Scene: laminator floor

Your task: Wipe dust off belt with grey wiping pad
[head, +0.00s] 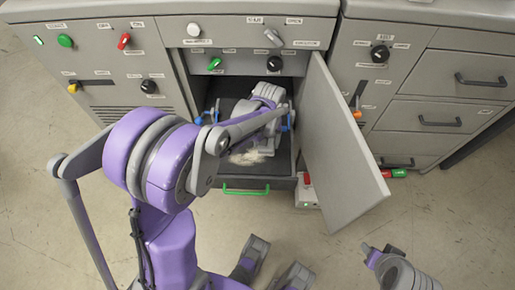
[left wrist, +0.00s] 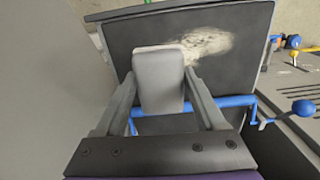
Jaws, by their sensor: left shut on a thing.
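My left gripper (head: 269,138) reaches into the open bay below the middle control panel. It is shut on the grey wiping pad (left wrist: 158,82), a pale block between its two fingers in the left wrist view. The dark belt (head: 228,174) lies in the bay. It also shows in the left wrist view (left wrist: 130,38). A pale patch of dust (head: 246,158) lies on the belt beside the gripper. In the left wrist view the dust (left wrist: 208,43) is just beyond the pad's far end. I cannot tell whether the pad touches the belt.
An open grey door (head: 342,155) stands to the right of the bay. A green handle (head: 245,191) is at the bay's front. Blue knobs (head: 207,116) are at its sides, and a blue bar (left wrist: 234,100) crosses near the pad. Cabinets stand on both sides.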

